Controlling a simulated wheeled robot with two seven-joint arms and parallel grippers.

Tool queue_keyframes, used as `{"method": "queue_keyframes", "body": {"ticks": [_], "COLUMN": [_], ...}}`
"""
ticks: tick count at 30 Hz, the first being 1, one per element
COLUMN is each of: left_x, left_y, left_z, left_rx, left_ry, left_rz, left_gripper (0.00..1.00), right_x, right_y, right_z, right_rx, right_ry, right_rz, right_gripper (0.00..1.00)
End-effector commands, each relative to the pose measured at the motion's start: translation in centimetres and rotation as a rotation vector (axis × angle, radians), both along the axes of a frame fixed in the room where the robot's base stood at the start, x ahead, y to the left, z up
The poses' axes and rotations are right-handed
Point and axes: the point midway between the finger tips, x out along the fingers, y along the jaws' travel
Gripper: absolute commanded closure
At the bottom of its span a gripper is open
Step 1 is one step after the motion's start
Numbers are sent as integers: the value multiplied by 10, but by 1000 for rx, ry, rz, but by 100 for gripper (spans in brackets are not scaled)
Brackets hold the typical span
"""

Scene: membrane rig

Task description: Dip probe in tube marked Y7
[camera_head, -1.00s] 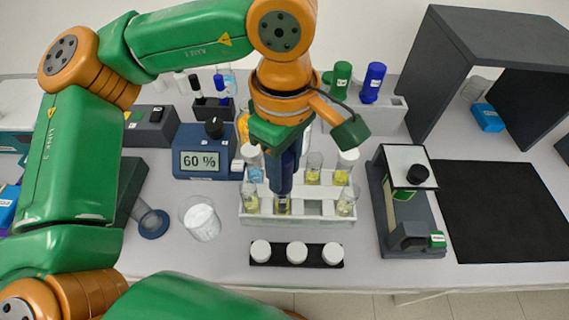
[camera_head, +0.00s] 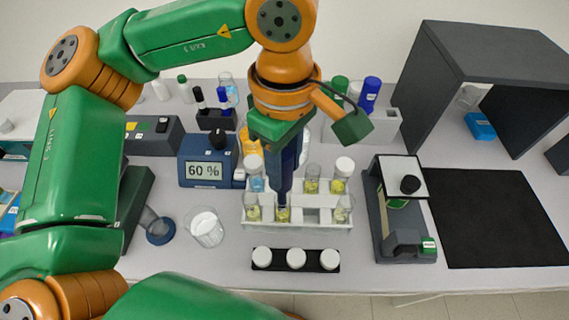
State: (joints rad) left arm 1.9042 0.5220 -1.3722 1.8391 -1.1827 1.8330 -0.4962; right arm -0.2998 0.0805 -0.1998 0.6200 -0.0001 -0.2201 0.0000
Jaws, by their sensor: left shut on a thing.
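A white rack (camera_head: 326,221) stands mid-table with several tubes of yellow liquid and some white-capped ones. My left gripper (camera_head: 283,140) is above its front row, shut on a dark blue probe (camera_head: 284,178) that points straight down. The probe's lower end is at the mouth of a front-row tube (camera_head: 283,214), second from left. I cannot tell whether the tip is inside the liquid. Tube markings are too small to read, so I cannot tell which is Y7. My right gripper is not in view.
White caps sit on a black strip (camera_head: 328,267) before the rack. A beaker (camera_head: 204,228) and a blue meter reading 60 % (camera_head: 205,172) are left. A grey instrument (camera_head: 403,220) and black mat (camera_head: 495,220) are right. Bare table lies between beaker and rack.

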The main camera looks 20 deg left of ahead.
Motion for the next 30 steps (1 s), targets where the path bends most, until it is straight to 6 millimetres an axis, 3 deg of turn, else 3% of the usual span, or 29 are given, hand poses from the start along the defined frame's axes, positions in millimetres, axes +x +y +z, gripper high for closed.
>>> {"method": "queue_keyframes", "body": {"ticks": [1,13,30], "left_x": [0,0,0], "left_y": [0,0,0], "left_z": [13,67,68], "left_rx": [0,-2,-1], "left_ry": [0,0,0], "left_rz": [0,1,0], "left_gripper": [100,100,100], "right_x": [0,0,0], "right_y": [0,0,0], "right_z": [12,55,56], "right_rx": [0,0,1], "right_ry": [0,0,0], "right_rz": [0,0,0], "right_gripper": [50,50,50]}}
